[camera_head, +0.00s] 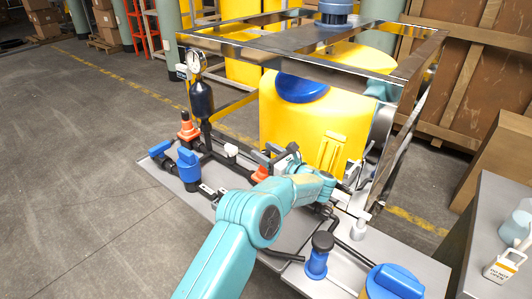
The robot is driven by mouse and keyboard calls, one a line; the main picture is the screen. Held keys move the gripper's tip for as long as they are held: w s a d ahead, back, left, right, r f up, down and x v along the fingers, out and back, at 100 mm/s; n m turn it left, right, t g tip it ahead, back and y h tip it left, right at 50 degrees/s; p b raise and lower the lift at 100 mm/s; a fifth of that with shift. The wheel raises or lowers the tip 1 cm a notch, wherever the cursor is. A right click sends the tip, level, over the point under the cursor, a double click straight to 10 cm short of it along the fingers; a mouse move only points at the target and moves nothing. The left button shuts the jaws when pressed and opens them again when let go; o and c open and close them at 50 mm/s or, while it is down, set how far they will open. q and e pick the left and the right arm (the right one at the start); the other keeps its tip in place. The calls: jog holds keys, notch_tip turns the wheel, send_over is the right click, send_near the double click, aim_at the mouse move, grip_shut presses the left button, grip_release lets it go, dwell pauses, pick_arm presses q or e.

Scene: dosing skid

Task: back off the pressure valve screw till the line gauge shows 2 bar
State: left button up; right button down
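The line gauge (195,62) is a round white dial above a black bulb-shaped vessel (202,102) at the left of the skid. Its needle is too small to read. An orange valve body with a dark top (188,128) stands left of the vessel's foot. A second orange body (260,175) shows beside my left gripper; which of the two is the pressure valve I cannot tell. My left arm reaches in from the bottom, and its dark gripper (273,156) is near the second orange body. Its fingers are small and partly hidden. My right gripper is out of view.
A yellow tank (300,115) stands inside a shiny metal frame (290,54). Blue-handled valves (188,165) and dark pipes line the grey skid plate (170,180). A blue-bodied fitting (318,255) is at the front. A grey table (487,215) is at right. Floor at left is clear.

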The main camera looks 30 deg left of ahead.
aim_at(266, 153)
pick_arm(q)
notch_tip(266, 153, up, 20)
jog(key=p, duration=0.2)
jog(key=shift+s, duration=0.15)
dwell(0.7)
